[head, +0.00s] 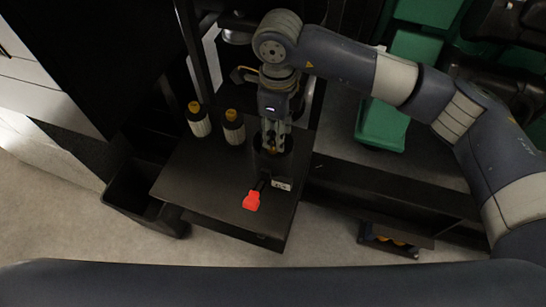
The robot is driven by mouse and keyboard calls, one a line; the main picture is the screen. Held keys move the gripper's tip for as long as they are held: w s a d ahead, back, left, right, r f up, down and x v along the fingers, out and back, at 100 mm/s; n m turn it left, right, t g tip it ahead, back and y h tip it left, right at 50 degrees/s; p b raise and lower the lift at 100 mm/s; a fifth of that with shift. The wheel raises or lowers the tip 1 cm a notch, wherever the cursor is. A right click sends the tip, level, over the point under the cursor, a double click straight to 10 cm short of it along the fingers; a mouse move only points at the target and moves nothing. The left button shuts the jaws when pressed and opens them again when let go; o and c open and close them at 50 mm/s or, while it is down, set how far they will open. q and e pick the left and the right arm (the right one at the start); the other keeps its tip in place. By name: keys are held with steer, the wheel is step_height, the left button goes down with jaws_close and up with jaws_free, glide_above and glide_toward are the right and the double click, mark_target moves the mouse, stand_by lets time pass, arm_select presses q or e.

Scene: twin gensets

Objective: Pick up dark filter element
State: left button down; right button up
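My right gripper (273,140) points down at the back right of a dark table (215,185). Its fingers are at a dark round thing (262,150), which may be the dark filter element. The fingers hide most of it, so I cannot tell whether they grip it. My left gripper is not in view.
A red-ended tool or tag (251,201) lies near the table's front, beside a small pale label (281,185). A black open bin (145,195) stands left of the table. Green machinery (382,122) is at the right. The table's left front is clear.

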mark_target(264, 152)
steer(key=shift+a+f+p, duration=0.15)
steer(key=shift+f+p, duration=0.3)
steer(key=shift+f, duration=0.1)
steer(key=f, duration=0.1)
steer(key=f+p, duration=0.1)
steer(key=f, duration=0.1)
steer(key=shift+w+a+f+p, duration=0.25)
steer(key=shift+a+f+p, duration=0.05)
steer(key=shift+f, duration=0.4)
steer(key=shift+c, duration=0.6)
jaws_close()
